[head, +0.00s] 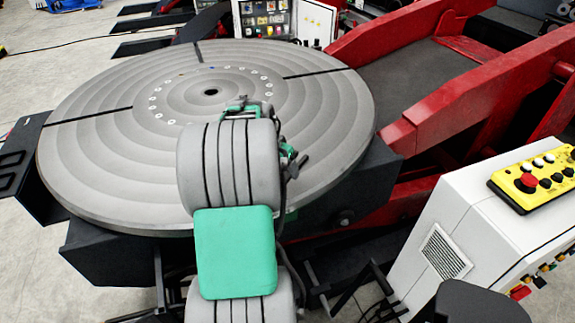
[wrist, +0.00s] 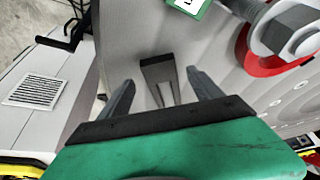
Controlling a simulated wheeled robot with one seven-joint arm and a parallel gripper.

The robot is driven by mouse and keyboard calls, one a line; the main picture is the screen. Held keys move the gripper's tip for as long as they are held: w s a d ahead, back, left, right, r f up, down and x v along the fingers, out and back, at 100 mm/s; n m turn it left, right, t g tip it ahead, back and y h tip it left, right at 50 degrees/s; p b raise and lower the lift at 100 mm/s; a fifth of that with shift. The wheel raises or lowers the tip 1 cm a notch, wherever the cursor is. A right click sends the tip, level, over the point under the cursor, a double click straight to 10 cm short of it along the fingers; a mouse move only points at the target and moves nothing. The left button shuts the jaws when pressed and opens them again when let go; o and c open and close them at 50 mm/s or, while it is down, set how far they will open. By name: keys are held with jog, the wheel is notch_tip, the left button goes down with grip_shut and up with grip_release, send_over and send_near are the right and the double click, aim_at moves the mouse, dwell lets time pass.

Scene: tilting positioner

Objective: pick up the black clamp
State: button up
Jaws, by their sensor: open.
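A dark, narrow block that looks like the black clamp (wrist: 158,71) lies on the grey disc (wrist: 125,48) in the wrist view, its lower part split into strips. My gripper (wrist: 160,78) is open, its two dark fingers on either side of the block in the picture. I cannot tell the height left between fingertips and block. No contact is visible.
A large bolt (wrist: 290,30) with a red ring (wrist: 255,55) is close right of my gripper. A green-edged label (wrist: 187,4) is above. A white cabinet (head: 440,230) with a yellow button panel (head: 540,180) stands right. Red frame beams (head: 470,100) rise behind it.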

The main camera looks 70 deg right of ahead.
jog(key=shift+x, duration=1.1)
jog(key=shift+c, duration=0.5)
jog(key=c, duration=1.5)
grip_shut()
jog(key=shift+r, duration=0.15)
